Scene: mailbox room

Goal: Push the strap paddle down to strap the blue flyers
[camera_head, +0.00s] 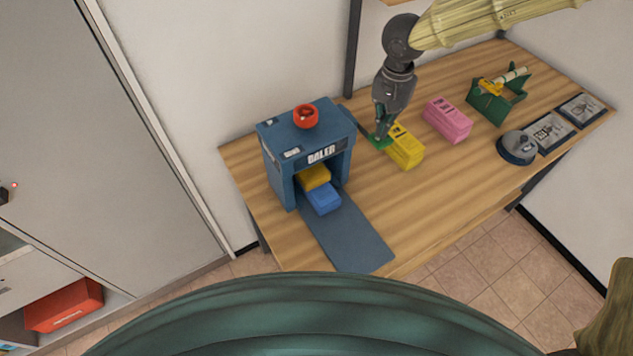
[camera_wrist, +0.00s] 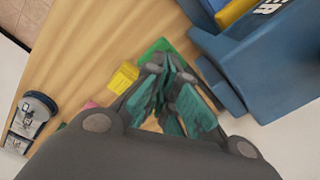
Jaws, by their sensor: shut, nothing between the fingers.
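The blue baler (camera_head: 283,165) stands at the left of the wooden table, with blue flyers (camera_head: 323,199) in its mouth and a yellow block (camera_head: 315,177) over them. A dark lever runs from the baler's right side to a green paddle (camera_head: 377,142), which seems to be the strap paddle; it also shows in the wrist view (camera_wrist: 157,46). My gripper (camera_head: 383,132) is shut and empty, pointing down at the paddle. Its fingertips (camera_wrist: 165,62) overlap the paddle in both views; I cannot tell whether they touch it.
A yellow bundle (camera_head: 406,150) lies just right of the paddle, and a pink bundle (camera_head: 447,120) farther right. A green holder (camera_head: 497,103), a round grey device (camera_head: 518,147) and trays (camera_head: 550,131) fill the right end. A red button (camera_head: 306,116) tops the baler.

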